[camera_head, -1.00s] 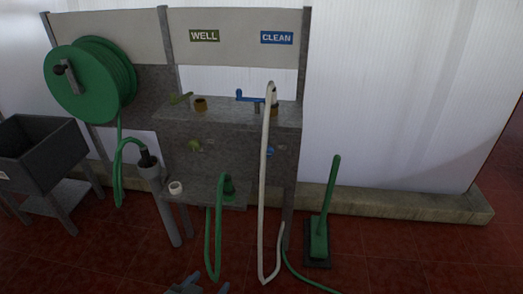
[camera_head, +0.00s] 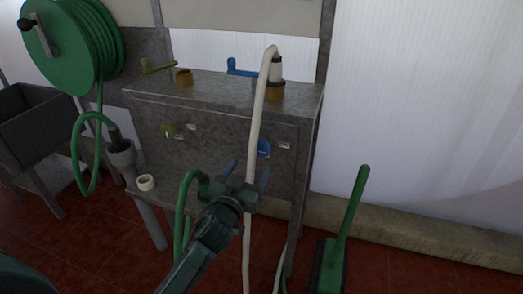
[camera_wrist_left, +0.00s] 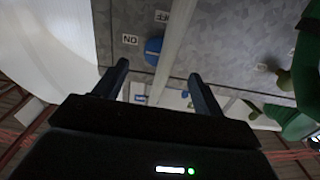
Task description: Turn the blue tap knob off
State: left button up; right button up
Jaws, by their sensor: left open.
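The blue tap knob (camera_head: 264,149) is on the front of the grey stone block, right of the white hose (camera_head: 255,130). In the left wrist view the knob (camera_wrist_left: 153,50) shows partly behind the hose, with small white labels beside it. My left gripper (camera_head: 246,175) is open and empty, below and left of the knob in the head view. Its fingers point toward the block and appear apart from the knob. The hose runs down across the space between the fingers in both views. My right gripper is not in view.
A blue lever (camera_head: 243,70) and an olive lever (camera_head: 158,67) are on top of the block. An olive knob (camera_head: 169,130) is on its front left. A green hose (camera_head: 186,190) hangs left of my gripper. A green-handled brush (camera_head: 345,220) stands at right.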

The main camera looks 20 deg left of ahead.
aim_at(259, 152)
pick_arm(q)
jog(key=w, duration=0.3)
jog(key=w+b, duration=0.1)
jog(key=w, duration=0.5)
jog(key=shift+w+d, duration=0.25)
jog(key=shift+w, duration=0.15)
jog(key=shift+c, duration=0.2)
jog(key=c, duration=0.9)
